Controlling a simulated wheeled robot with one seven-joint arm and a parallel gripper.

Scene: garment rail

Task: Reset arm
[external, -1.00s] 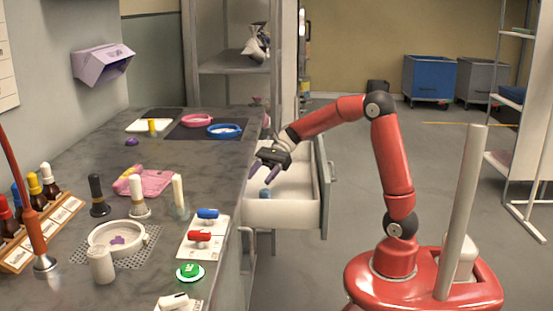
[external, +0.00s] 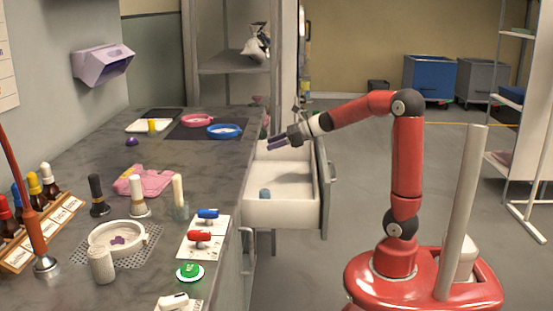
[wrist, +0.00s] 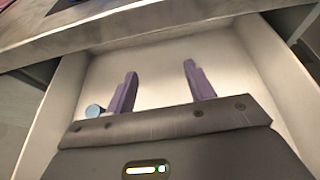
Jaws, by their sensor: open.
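My gripper (external: 277,143) is at the end of my red arm, above the open white drawer (external: 285,213) in the external view. Its two purple fingers point left, toward the counter edge. In the wrist view my gripper (wrist: 160,85) has its fingers spread wide with nothing between them. A small blue cylinder (external: 265,193) lies in the drawer near its front left. It also shows in the wrist view (wrist: 94,110), left of the left finger and apart from it.
The grey counter (external: 75,220) holds a pink cloth (external: 145,181), a white round dish (external: 117,237), several bottles, red and blue handles, and pink and blue rings. The drawer front (external: 325,190) juts out near my arm.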

